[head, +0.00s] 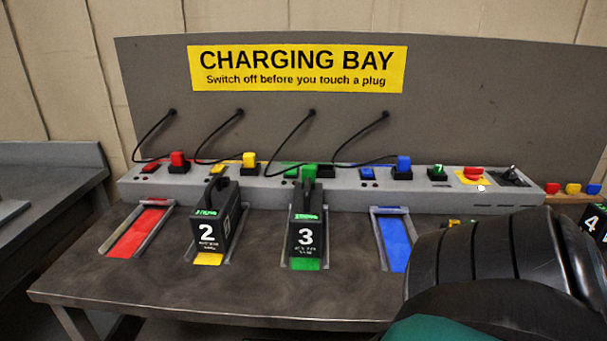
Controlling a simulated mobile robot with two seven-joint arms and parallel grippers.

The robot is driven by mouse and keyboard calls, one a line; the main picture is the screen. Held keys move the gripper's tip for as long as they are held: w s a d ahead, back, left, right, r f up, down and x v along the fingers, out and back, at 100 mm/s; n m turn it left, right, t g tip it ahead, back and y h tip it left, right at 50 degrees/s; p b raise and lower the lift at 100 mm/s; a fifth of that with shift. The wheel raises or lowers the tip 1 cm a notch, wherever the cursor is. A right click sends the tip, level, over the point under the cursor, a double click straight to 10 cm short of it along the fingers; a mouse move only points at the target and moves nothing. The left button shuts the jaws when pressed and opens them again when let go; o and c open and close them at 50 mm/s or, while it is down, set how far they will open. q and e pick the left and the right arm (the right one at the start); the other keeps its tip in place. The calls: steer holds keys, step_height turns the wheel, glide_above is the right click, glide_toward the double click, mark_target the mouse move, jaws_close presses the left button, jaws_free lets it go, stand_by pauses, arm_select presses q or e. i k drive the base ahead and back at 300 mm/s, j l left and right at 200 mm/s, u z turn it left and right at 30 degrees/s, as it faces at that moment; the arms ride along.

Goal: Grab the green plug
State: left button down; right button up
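The green plug (309,171) sits in a black socket on the grey charging strip (345,198), towards the middle of the bench. A black cable runs from the back panel down to the strip beside it. The handle of battery 3 (306,236) stands in front of the plug and hides its lower part. A small green switch or label (291,170) is just left of the plug. Neither of my grippers shows in the head view.
Red (178,158), yellow (249,159) and blue (403,163) plugs sit along the strip. Battery 2 (214,232) stands left of battery 3. The red tray (138,232) and blue tray (396,243) are empty. A large black ribbed shape (490,265) blocks the lower right.

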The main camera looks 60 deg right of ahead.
mark_target(306, 171)
steer(key=z, duration=1.85)
steer(key=k+j+u, duration=0.15)
steer(key=j+u, duration=0.2)
steer(key=j, duration=0.1)
